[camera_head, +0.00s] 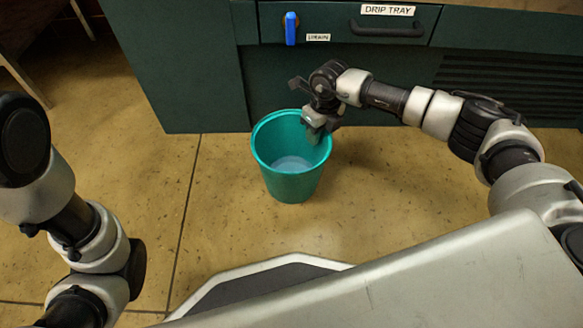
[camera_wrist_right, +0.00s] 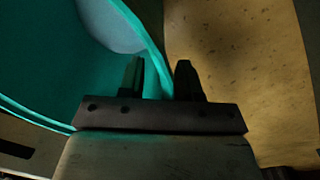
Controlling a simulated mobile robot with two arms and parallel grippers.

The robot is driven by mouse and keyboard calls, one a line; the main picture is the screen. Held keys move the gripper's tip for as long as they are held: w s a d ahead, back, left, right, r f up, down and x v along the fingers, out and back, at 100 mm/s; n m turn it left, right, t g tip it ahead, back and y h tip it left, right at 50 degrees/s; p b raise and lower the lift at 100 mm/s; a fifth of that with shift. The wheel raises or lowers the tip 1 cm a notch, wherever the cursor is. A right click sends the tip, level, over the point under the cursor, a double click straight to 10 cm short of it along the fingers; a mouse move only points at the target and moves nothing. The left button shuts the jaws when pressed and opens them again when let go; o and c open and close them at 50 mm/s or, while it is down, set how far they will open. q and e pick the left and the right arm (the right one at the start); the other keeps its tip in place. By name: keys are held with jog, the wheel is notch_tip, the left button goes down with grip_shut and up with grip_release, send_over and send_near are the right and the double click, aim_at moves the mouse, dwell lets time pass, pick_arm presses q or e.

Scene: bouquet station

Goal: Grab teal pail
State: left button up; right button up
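My right gripper (camera_head: 318,132) points down at the pail's right rim. In the right wrist view, the right gripper (camera_wrist_right: 160,78) is open, with one finger over the inside of the pail (camera_wrist_right: 50,60) and the other outside it. The rim runs between the two fingers, with a gap showing, so it is not gripped. My left arm shows at the left, but its gripper is out of view.
The dark green cabinet (camera_head: 185,70) stands close behind the pail. It carries a drip tray (camera_head: 345,28) with a black handle and a blue drain lever (camera_head: 291,28). The tan floor (camera_head: 215,225) around the pail is clear. Furniture legs (camera_head: 22,75) show at the upper left.

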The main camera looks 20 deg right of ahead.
jog(key=shift+r, duration=0.1)
grip_shut()
dwell(1.2)
